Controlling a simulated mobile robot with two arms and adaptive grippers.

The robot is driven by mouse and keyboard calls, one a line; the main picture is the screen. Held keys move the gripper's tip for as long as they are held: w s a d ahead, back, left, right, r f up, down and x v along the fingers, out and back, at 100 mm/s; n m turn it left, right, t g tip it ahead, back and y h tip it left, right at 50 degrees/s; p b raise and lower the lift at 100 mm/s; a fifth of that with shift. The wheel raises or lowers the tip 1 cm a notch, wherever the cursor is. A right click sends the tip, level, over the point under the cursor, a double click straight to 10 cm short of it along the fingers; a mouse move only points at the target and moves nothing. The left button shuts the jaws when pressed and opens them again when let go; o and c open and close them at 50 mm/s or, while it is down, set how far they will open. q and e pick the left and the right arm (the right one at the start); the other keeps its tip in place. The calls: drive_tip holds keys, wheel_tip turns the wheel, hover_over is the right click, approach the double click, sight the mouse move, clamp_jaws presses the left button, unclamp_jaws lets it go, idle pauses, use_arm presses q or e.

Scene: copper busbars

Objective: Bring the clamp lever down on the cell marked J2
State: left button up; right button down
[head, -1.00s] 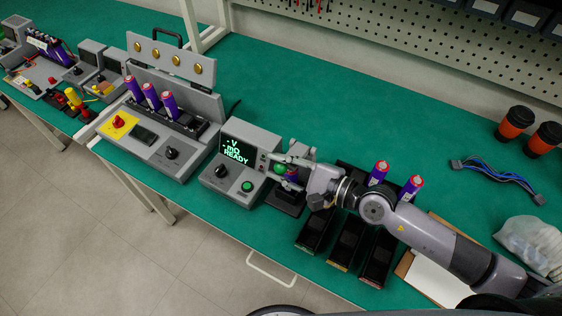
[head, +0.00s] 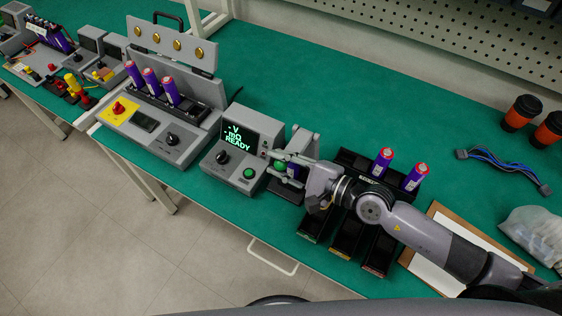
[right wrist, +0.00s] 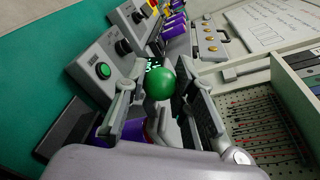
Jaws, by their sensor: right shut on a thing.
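The clamp lever's green ball knob (head: 281,166) is at the small clamp stand beside the meter. My right gripper (head: 279,165) is shut on the knob, with a finger on each side. The right wrist view shows the green knob (right wrist: 160,83) between the two fingers (right wrist: 152,92). A purple cell (head: 293,171) is in the stand, partly hidden by the gripper. A bit of purple also shows low in the right wrist view (right wrist: 108,130). I cannot read a J2 mark. The lever arm is mostly hidden. My left gripper is out of view.
The grey meter (head: 240,140) reads READY, close to the left of the gripper. Black bins (head: 346,238) and a rack with two purple cells (head: 384,161) lie to the right. A tester with several cells (head: 165,125) is further left.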

drive_tip(key=c, duration=1.6)
unclamp_jaws()
drive_tip(key=shift+s+f, duration=0.15)
drive_tip(key=shift+f, duration=0.05)
drive_tip(key=o, duration=0.3)
drive_tip(key=shift+a+r, duration=0.1)
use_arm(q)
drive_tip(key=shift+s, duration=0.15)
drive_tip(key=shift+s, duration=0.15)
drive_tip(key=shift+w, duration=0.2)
use_arm(e)
drive_tip(key=v, duration=1.2)
